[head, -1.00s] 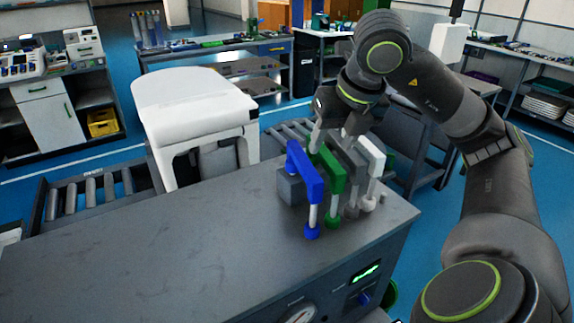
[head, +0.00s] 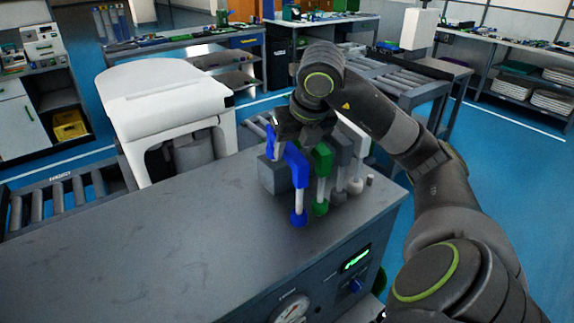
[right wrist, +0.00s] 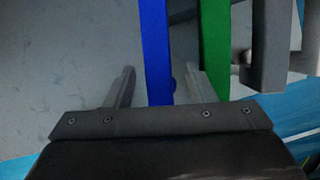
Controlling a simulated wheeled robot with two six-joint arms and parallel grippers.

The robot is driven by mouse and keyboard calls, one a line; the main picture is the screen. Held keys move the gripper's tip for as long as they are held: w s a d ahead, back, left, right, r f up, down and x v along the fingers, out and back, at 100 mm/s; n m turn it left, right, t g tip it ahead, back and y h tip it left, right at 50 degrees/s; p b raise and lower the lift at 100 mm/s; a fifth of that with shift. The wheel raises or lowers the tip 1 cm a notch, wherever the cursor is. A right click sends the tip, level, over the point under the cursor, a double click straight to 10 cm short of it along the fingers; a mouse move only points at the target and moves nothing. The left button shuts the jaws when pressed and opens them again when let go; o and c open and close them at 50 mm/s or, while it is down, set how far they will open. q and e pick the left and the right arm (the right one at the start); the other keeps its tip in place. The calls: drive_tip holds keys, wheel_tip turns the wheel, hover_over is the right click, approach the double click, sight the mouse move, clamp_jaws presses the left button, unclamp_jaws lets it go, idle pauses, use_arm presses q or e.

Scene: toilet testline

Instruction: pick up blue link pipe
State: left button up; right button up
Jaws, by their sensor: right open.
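The blue link pipe (head: 299,172) stands on the near grey machine top, at the left end of a row of similar pipes. It has blue ends and a white middle stretch. In the right wrist view the blue pipe (right wrist: 154,50) runs between the two spread fingers of my right gripper (right wrist: 157,75), with a gap on both sides. In the head view my right gripper (head: 279,134) is at the top of the blue pipe, and its fingertips are partly hidden. My left gripper is not in view.
A green link pipe (head: 322,163) stands close to the right of the blue one, then a grey pipe (head: 341,152) and a white one (head: 361,139). A grey block (head: 272,174) is just behind the blue pipe. The machine top (head: 150,235) at left is clear.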

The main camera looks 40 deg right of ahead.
drive_tip(key=x, duration=0.5)
drive_tip(key=shift+w+d+p, duration=0.15)
drive_tip(key=shift+w+p, duration=0.15)
drive_tip(key=shift+w, duration=0.15)
drive_tip(key=shift+r, duration=0.1)
clamp_jaws()
